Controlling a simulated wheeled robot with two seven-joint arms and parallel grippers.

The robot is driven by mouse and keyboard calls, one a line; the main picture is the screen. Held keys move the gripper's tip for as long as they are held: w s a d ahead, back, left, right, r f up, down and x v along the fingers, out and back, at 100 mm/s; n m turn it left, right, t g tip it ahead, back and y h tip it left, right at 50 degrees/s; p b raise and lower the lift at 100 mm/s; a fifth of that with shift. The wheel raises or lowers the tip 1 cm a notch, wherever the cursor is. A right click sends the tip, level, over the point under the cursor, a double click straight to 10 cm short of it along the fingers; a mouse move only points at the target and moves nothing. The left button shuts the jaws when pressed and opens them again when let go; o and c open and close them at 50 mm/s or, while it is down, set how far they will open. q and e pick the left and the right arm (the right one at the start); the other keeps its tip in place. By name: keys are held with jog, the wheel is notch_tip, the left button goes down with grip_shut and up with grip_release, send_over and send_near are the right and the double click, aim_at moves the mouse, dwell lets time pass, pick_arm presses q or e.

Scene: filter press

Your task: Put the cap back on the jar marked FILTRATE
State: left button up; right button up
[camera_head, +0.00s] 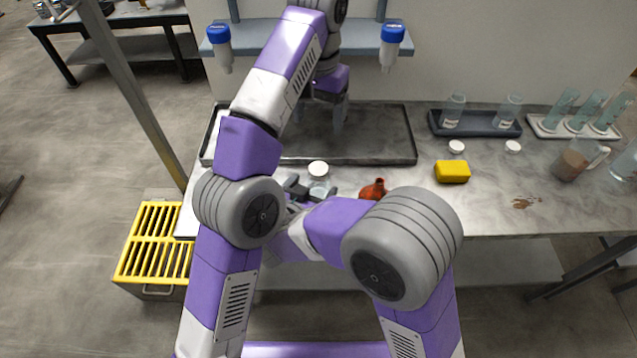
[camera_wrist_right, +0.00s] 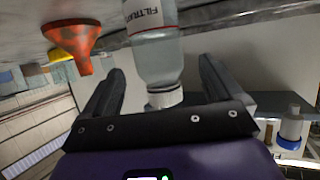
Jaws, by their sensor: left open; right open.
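The jar marked FILTRATE (camera_wrist_right: 158,45) is clear glass; its label shows in the right wrist view, which is upside down. A white cap (camera_wrist_right: 165,98) sits at its mouth; I cannot tell whether it is screwed tight. In the head view the jar (camera_head: 319,187) stands on the bench in front of the dark tray, with the white cap (camera_head: 318,168) on top. My right gripper (camera_head: 311,190) is open, low at the jar, with its fingers (camera_wrist_right: 160,85) on either side of the cap and neck. My left gripper (camera_head: 338,112) is open and empty above the dark tray.
A red funnel (camera_head: 373,190) lies just right of the jar. A yellow sponge (camera_head: 452,171) and two loose white caps (camera_head: 456,146) (camera_head: 513,146) lie further right. A large dark tray (camera_head: 385,160) is behind; a smaller dark tray (camera_head: 475,133) holds two jars. Blue-capped bottles hang from the shelf (camera_head: 260,46).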

jog(key=shift+p+v, duration=0.55)
jog(key=shift+v, duration=0.65)
jog(key=shift+s+a+r, duration=0.15)
jog(key=shift+s, duration=0.25)
